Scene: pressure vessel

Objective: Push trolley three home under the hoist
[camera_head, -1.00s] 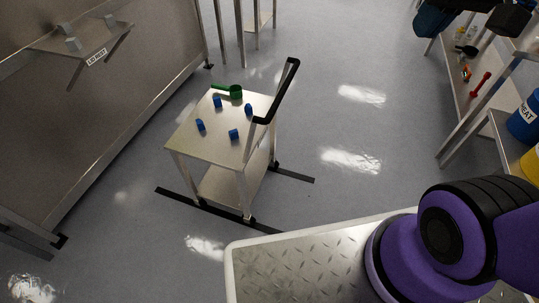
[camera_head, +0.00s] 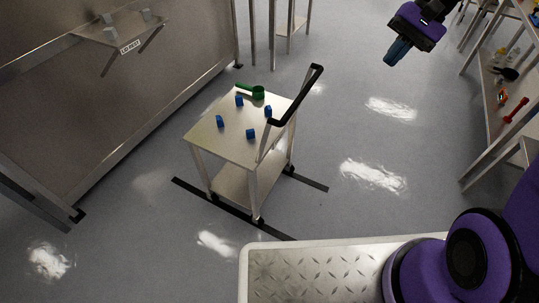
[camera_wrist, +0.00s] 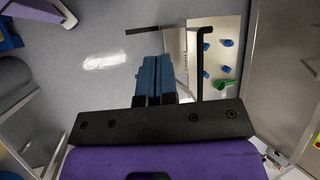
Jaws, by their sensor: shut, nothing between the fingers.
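The trolley (camera_head: 233,148) is a small pale metal cart with two shelves, standing on the grey floor. Its black push handle (camera_head: 317,80) rises on its right side. On its top are several blue blocks (camera_head: 250,133) and a green scoop-like item (camera_head: 257,92). My gripper (camera_head: 394,56) hangs at the upper right, above the floor and apart from the handle; its blue fingers are together and empty. No hoist or trolley number is identifiable.
Black strips (camera_head: 232,209) lie on the floor beside the trolley. A large steel panel with a small labelled shelf (camera_head: 113,37) stands at left. A shelf with tools (camera_head: 506,98) is at right. Floor between trolley and right shelf is clear.

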